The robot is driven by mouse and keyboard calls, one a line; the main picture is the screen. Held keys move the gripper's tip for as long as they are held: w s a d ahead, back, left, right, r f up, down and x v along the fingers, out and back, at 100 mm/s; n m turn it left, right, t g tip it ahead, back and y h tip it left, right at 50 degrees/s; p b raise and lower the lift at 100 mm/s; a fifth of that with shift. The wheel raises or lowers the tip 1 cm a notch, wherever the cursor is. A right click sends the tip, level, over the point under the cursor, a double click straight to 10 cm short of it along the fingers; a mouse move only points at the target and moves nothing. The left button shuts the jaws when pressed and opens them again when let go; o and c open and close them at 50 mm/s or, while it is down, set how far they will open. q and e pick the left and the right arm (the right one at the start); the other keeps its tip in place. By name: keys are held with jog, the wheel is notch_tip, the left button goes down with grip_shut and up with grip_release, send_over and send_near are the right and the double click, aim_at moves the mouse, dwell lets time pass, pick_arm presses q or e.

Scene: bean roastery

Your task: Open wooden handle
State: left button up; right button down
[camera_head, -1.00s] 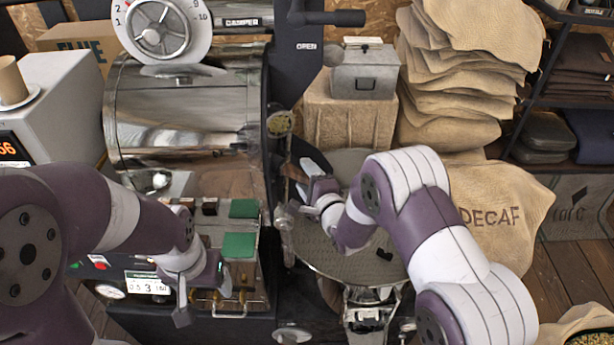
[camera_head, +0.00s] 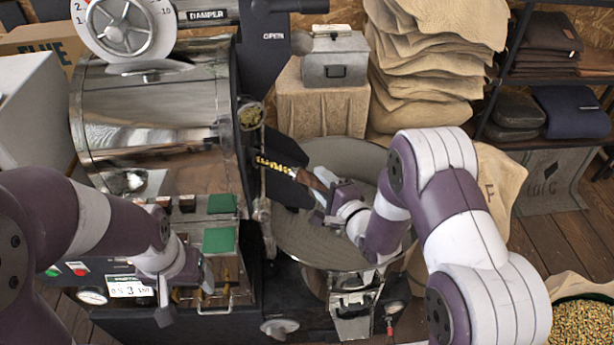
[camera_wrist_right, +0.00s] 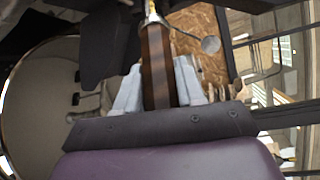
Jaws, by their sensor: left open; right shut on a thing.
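The wooden handle (camera_head: 309,180) is a short brown bar on the front of the steel roaster drum (camera_head: 150,115). It also shows as a dark brown bar between the pale fingers in the right wrist view (camera_wrist_right: 157,66). My right gripper (camera_head: 319,187) is shut on the wooden handle. A dark flap or chute part (camera_head: 287,150) stands out from the drum front beside the handle, with a yellowish strip along it. My left gripper (camera_head: 190,290) is open and empty in front of the control panel. The handle's far end is partly hidden by my right fingers.
A round metal cooling tray (camera_head: 330,250) lies below my right gripper. A grey metal box (camera_head: 335,60) stands on a burlap-covered block behind. Stacked sacks (camera_head: 425,60) are at the back. A sack of beans (camera_head: 580,325) is at lower right.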

jog(key=c, duration=0.8)
grip_release()
jog(key=shift+s, duration=0.1)
jog(key=shift+b+v, duration=1.1)
jog(key=shift+v, duration=5.15)
